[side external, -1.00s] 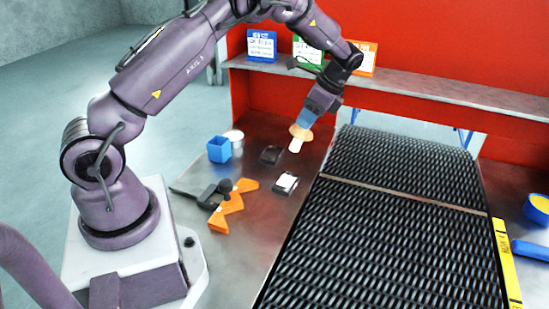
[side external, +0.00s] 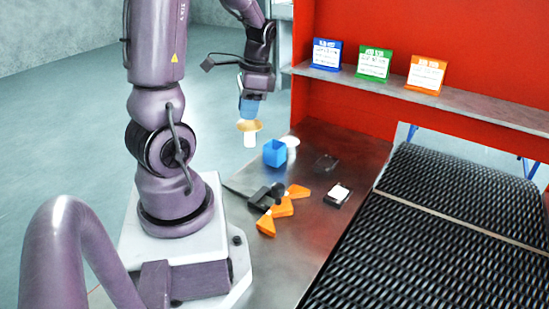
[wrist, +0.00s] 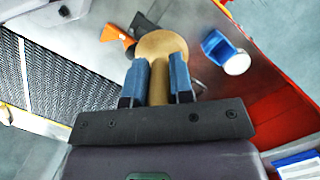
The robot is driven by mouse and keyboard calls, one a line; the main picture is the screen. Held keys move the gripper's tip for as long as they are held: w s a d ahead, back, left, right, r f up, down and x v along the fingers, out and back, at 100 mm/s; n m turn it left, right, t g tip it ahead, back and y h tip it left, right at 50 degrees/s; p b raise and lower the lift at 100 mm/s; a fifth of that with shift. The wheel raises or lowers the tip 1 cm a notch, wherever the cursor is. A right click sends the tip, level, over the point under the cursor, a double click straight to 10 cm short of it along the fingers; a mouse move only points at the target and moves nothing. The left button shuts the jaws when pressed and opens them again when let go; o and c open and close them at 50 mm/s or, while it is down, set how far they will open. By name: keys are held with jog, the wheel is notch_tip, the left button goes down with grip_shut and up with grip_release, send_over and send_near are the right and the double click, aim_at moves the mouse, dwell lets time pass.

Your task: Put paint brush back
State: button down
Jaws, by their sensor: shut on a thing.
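My gripper (side external: 249,109) is shut on the paint brush (side external: 248,128), which hangs below the blue fingers with a wide tan part and a white lower end. In the wrist view the tan part (wrist: 161,46) lies between and beyond the fingers (wrist: 157,80). The cup (wrist: 213,46) also shows right of the brush in the wrist view.
Orange pieces (side external: 283,207), a black tool (side external: 265,195) and a small black-and-white box (side external: 337,194) lie on the bench. The mesh belt (side external: 450,195) is at the right. Three signs stand on the shelf (side external: 470,105).

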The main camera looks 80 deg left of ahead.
jog(key=shift+w+a+f, duration=0.15)
jog(key=shift+w+a, duration=0.15)
jog(key=shift+a, duration=0.1)
jog(key=w+a+f, duration=0.7)
jog(key=a+f, duration=0.4)
jog(key=f, duration=0.1)
jog(key=shift+w+f, duration=0.35)
jog(key=shift+f, duration=0.3)
jog(key=c, duration=1)
grip_release()
jog(key=shift+r, duration=0.1)
